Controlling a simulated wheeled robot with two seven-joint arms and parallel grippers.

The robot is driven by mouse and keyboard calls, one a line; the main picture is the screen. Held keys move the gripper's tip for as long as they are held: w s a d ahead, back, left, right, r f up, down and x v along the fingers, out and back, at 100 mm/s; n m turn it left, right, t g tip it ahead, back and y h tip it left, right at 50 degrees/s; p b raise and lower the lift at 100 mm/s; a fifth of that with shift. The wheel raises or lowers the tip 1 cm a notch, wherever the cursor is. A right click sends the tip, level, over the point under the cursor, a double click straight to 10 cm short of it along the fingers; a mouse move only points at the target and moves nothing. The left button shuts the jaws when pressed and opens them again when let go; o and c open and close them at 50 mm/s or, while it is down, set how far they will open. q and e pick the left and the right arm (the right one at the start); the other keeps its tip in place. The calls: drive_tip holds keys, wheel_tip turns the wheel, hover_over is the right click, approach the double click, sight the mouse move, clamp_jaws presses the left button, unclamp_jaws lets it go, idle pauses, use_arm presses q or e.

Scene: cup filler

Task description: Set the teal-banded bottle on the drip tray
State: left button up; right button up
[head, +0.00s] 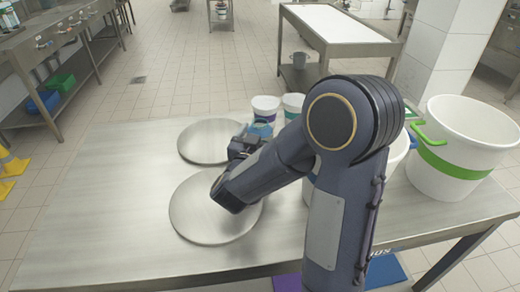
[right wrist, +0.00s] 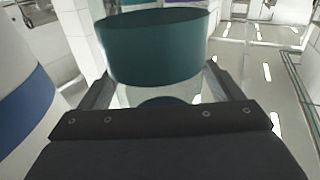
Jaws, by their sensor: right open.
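The teal-banded bottle (right wrist: 155,48) stands straight ahead in the right wrist view, its wide teal band between and beyond my fingers. My right gripper (right wrist: 160,85) is open, one finger on each side of the band; contact cannot be told. In the head view my right gripper (head: 243,145) is beside two small white banded bottles, one nearer (head: 265,104) and one to its right (head: 293,101). Their lower parts are partly hidden. Two round steel plates lie on the table, a near one (head: 190,215) and a far one (head: 200,138); which is the drip tray is unclear. My left gripper is out of view.
A large white bucket with a green band (head: 455,125) stands on the table's right side. Another white container behind my arm is mostly hidden. A blue-banded white container (right wrist: 28,100) is close on the left in the wrist view. The table's left side (head: 110,200) is clear.

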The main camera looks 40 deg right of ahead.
drive_tip(key=c, duration=1.1)
drive_tip(key=shift+c, duration=0.2)
